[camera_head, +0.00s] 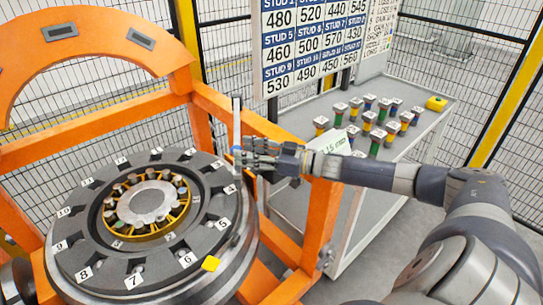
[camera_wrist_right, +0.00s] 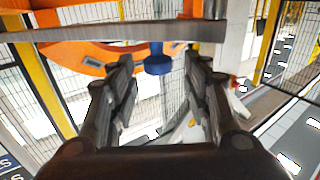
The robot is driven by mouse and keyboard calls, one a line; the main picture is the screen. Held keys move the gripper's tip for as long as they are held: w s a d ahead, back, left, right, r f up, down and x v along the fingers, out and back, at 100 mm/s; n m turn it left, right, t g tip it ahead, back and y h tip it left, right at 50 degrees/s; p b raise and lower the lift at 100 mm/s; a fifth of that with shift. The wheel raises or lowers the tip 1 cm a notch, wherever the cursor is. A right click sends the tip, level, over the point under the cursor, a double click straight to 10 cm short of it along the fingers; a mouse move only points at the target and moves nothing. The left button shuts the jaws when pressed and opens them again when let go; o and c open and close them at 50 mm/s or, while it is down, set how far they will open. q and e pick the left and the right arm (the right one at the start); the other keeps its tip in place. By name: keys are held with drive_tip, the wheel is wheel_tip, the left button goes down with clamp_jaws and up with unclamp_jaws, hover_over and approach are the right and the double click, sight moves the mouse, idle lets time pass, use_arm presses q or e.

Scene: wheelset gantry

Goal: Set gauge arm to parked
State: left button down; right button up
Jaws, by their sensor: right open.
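The gauge arm (camera_head: 237,120) is a slim grey bar that stands upright at the right rim of the wheelset (camera_head: 75,255) in the head view. In the right wrist view the gauge arm (camera_wrist_right: 120,33) crosses the top of the picture. A blue knob (camera_wrist_right: 158,64) hangs from it, between the open fingers of my right gripper (camera_wrist_right: 159,75). In the head view my right gripper (camera_head: 245,158) reaches in from the right, its fingertips close to the bar. I cannot tell whether a finger touches the knob. My left gripper is out of view.
An orange gantry frame (camera_head: 210,100) surrounds the wheelset. A number board (camera_head: 315,40) and mesh fencing (camera_head: 440,50) stand behind.

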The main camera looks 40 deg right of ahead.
drive_tip(key=v, duration=0.7)
drive_tip(key=shift+s, duration=0.35)
drive_tip(key=shift+d, duration=0.15)
